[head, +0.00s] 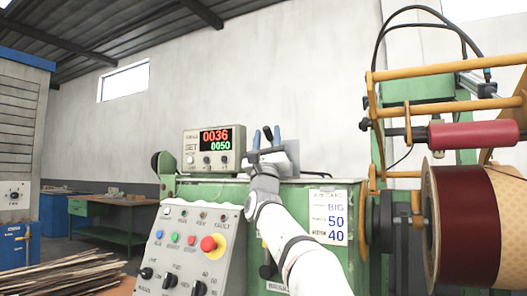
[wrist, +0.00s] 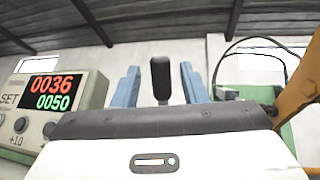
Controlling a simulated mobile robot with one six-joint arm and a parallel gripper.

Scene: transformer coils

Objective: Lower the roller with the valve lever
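The valve lever has a black knob (wrist: 161,78) that stands upright in the wrist view. My gripper (wrist: 160,82) has its two blue fingers apart, one on each side of the knob, with a visible gap on both sides. In the head view my gripper (head: 267,137) is above the green machine's top, by a grey block (head: 286,154); the lever shows only as a small dark tip there. The red roller (head: 475,133) is on the orange frame at the right, above the wound coil (head: 470,220) and apart from it.
A counter box (head: 214,148) reading 0036 over 0050 stands left of my gripper. A sloped control panel (head: 190,250) with buttons and a red stop knob is below. A job card (head: 329,216) hangs on the machine. Orange bars (head: 445,70) and black hoses are at the right.

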